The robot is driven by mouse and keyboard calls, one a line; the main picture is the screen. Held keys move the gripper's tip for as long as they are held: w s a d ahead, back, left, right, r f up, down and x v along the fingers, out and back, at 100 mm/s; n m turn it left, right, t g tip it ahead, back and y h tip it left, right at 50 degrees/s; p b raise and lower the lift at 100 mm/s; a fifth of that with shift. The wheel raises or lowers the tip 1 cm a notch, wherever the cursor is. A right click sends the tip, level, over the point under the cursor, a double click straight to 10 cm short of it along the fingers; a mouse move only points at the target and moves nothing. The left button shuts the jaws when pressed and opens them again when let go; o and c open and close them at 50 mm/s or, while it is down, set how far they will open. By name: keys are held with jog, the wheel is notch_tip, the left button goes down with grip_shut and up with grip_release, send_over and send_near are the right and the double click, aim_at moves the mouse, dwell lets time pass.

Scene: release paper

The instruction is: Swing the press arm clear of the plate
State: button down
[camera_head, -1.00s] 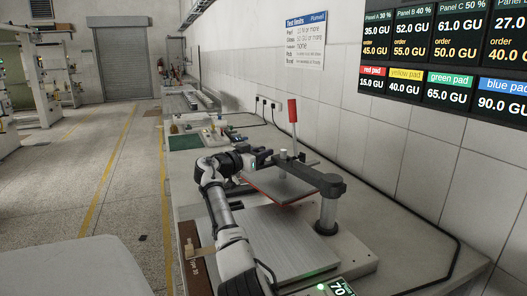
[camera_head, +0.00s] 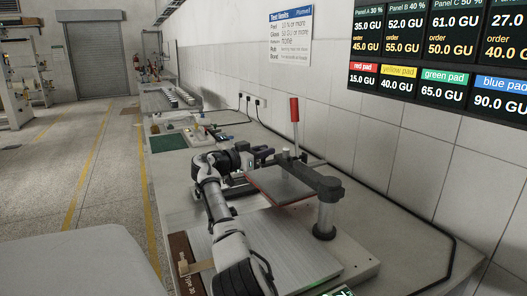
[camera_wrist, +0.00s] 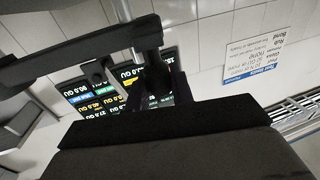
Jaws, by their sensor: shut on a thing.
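The press arm (camera_head: 303,168) is a dark bar reaching from a grey upright post (camera_head: 325,215) towards the back left. A flat grey platen with a red edge (camera_head: 283,185) hangs under it, and a red-topped lever (camera_head: 294,112) stands near its far end. The platen is above and behind most of the grey base plate (camera_head: 280,248); whether their edges overlap is hard to tell. My gripper (camera_head: 268,158) is at the press arm's far end, shut on it; the contact is partly hidden. The wrist view shows the dark bar (camera_wrist: 80,50) close to my gripper (camera_wrist: 153,85).
The tiled wall with outlets (camera_head: 254,102) runs along the right. A dark cable lies along the bench's wall side. A green mat (camera_head: 168,143) and small items lie farther back. A brown strip (camera_head: 187,265) lies left of the base plate.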

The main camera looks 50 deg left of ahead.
jog(key=shift+f, duration=0.1)
jog(key=c, duration=1.2)
grip_release()
jog(key=shift+c, duration=0.2)
jog(key=shift+s, duration=0.1)
